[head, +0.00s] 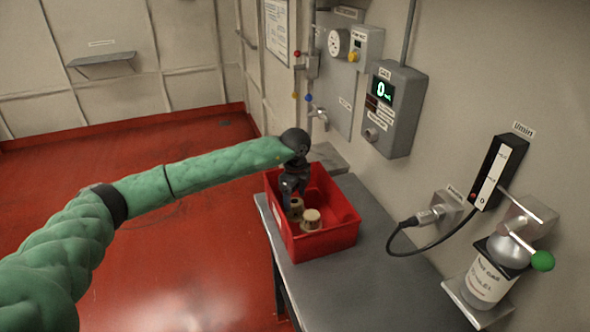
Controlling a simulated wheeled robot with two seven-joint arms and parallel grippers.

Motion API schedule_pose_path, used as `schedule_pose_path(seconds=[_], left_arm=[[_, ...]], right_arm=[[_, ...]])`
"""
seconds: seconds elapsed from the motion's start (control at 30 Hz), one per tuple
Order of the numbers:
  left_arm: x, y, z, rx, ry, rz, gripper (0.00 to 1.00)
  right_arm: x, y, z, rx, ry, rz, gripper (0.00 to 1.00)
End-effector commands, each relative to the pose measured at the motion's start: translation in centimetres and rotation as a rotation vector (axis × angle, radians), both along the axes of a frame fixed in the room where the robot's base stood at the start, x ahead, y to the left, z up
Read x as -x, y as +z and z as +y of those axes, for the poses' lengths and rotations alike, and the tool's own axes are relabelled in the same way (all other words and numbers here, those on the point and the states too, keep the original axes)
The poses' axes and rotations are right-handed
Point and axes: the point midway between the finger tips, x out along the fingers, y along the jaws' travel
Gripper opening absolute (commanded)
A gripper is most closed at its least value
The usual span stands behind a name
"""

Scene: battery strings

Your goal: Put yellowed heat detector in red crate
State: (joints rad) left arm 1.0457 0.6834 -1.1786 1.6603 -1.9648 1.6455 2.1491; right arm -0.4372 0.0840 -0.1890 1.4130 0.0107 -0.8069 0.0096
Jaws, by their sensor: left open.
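The red crate (325,242) stands on the grey table. My left gripper (292,202) points down into the crate from its back left side and is open. A yellowed, round, cap-like detector (311,219) sits inside the crate, to the right of the gripper and apart from it as far as I can see. A second yellowed piece (297,206) shows at my gripper's fingertips and is partly hidden by them. I cannot tell whether the fingers touch it. My right gripper is not in view.
The grey table (400,285) is bare in front of the crate.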

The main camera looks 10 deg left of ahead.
Motion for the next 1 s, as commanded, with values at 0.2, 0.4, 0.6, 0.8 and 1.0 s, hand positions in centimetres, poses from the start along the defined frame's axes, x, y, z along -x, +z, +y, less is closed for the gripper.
schedule_pose_path(seconds=[0.2, 0.4, 0.6, 0.8, 1.0], left_arm=[[-0.1, 5.1, 0.0, 0.001, 0.0, -0.004, 0.69], [-0.1, 8.8, 0.0, 0.002, -0.001, -0.004, 0.69], [-0.1, 11.0, 0.0, 0.0, 0.0, -0.002, 0.69], [-0.1, 11.7, 0.0, 0.001, 0.0, -0.002, 0.69], [-0.1, 11.7, 0.0, 0.001, 0.0, -0.002, 0.69]], right_arm=[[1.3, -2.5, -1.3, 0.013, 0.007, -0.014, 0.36], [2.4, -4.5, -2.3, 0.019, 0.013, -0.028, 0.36], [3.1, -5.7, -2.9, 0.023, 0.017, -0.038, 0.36], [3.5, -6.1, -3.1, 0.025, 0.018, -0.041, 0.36], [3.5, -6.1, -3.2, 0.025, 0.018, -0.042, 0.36]])
